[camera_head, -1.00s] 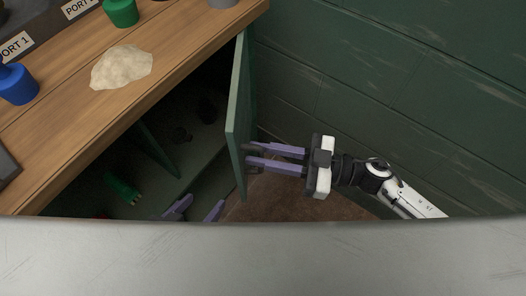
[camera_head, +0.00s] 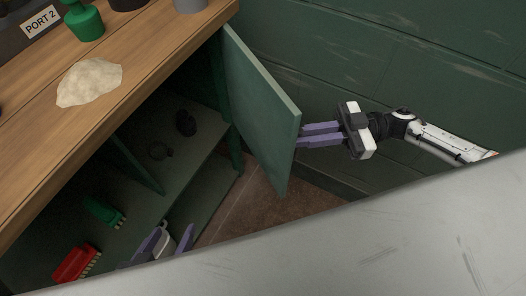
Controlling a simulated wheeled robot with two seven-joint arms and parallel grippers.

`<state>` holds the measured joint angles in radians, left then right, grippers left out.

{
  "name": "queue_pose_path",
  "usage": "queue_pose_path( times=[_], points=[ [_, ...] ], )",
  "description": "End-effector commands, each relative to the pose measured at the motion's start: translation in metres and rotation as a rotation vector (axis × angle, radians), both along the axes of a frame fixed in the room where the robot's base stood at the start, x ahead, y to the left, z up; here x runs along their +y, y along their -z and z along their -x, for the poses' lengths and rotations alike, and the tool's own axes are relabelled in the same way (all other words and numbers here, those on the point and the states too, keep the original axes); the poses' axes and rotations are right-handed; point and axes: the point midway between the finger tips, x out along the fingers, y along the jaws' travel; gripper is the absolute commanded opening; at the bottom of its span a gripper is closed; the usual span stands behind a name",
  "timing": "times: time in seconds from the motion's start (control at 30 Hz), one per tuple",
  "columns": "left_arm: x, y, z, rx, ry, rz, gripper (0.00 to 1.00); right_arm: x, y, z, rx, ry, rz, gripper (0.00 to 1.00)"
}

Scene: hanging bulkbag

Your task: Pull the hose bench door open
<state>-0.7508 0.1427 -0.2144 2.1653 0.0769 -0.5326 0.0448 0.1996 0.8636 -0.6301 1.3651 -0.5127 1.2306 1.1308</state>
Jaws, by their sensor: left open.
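The green bench door (camera_head: 262,105) stands swung out from the cabinet under the wooden bench, with its inner face toward me. My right gripper (camera_head: 299,136) comes in from the right behind the door's free edge. Its purple fingers run close together to the door, and their tips are hidden behind it. I cannot see a handle or whether the fingers hold one. My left gripper (camera_head: 173,230) is low at the bottom, in front of the cabinet opening, its two purple fingers spread and nothing visible between the tips.
Inside the cabinet are a green fitting (camera_head: 103,211), a red fitting (camera_head: 76,263) and dark round parts (camera_head: 185,123) on a shelf. A green wall (camera_head: 420,70) closes the right side.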

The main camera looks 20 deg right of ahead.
Motion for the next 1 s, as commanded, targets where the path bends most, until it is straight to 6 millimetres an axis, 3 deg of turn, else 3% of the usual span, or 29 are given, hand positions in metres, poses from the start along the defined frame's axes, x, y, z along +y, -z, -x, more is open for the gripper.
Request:
queue_pose_path(
  times=[0.13, 0.47, 0.5, 0.53, 0.83, 1.0],
  points=[
    [-0.002, 0.004, -0.002, -0.007, -0.003, 0.011, 0.58, -0.019, 0.002, -0.014, -0.005, 0.011, 0.003, 0.00],
    [-0.003, 0.001, 0.002, -0.002, -0.004, 0.017, 0.58, -0.020, -0.002, -0.015, -0.004, 0.006, -0.002, 0.00],
    [-0.003, 0.001, 0.002, -0.002, -0.004, 0.017, 0.58, -0.020, -0.002, -0.015, -0.005, 0.006, -0.002, 0.12],
    [-0.003, 0.001, 0.002, -0.001, -0.004, 0.016, 0.58, -0.020, -0.002, -0.015, -0.005, 0.006, -0.002, 0.17],
    [-0.003, 0.004, 0.003, 0.003, -0.003, 0.014, 0.58, -0.020, -0.002, -0.013, -0.003, 0.000, -0.002, 0.18],
    [-0.003, -0.002, 0.002, 0.003, -0.002, 0.008, 0.58, -0.020, -0.021, -0.012, -0.005, -0.003, -0.001, 0.18]
  ],
)
